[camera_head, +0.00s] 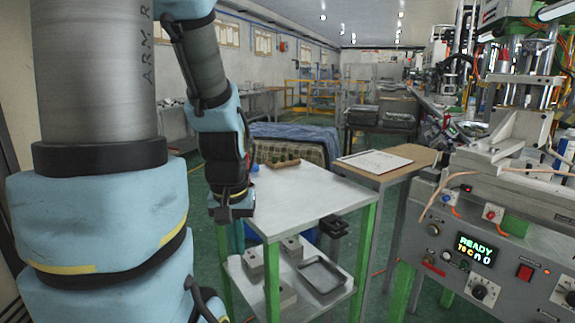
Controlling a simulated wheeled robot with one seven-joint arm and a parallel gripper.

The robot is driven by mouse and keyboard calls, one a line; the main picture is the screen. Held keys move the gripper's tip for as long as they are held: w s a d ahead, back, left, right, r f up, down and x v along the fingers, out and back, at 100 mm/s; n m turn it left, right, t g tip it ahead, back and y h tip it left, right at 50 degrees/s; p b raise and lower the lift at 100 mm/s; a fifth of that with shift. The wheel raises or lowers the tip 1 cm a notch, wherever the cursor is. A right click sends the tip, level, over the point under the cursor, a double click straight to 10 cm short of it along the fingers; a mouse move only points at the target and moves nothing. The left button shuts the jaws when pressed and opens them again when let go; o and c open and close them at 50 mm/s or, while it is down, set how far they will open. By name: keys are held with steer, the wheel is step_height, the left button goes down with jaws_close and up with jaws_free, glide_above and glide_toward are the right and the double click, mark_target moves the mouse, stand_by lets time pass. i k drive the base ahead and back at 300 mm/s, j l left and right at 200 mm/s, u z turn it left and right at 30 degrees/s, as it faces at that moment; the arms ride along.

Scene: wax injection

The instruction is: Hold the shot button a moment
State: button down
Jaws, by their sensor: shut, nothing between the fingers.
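The machine's control panel (460,275) is at the lower right. Its lit display (476,249) reads READY with a 70 C line below. Labels are too small to read, so I cannot tell which one is the shot button. My gripper (232,212) is shut and empty, pointing down by the left edge of the white table, well left of the panel and touching none of its controls.
The white table (320,192) holds a brown piece (284,163); its lower shelf holds metal blocks (255,260) and a dark tray (322,275). A wooden-topped table (400,160) with a paper stands behind. Cables hang above the panel.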

mark_target(432, 231)
steer(key=z, duration=1.3)
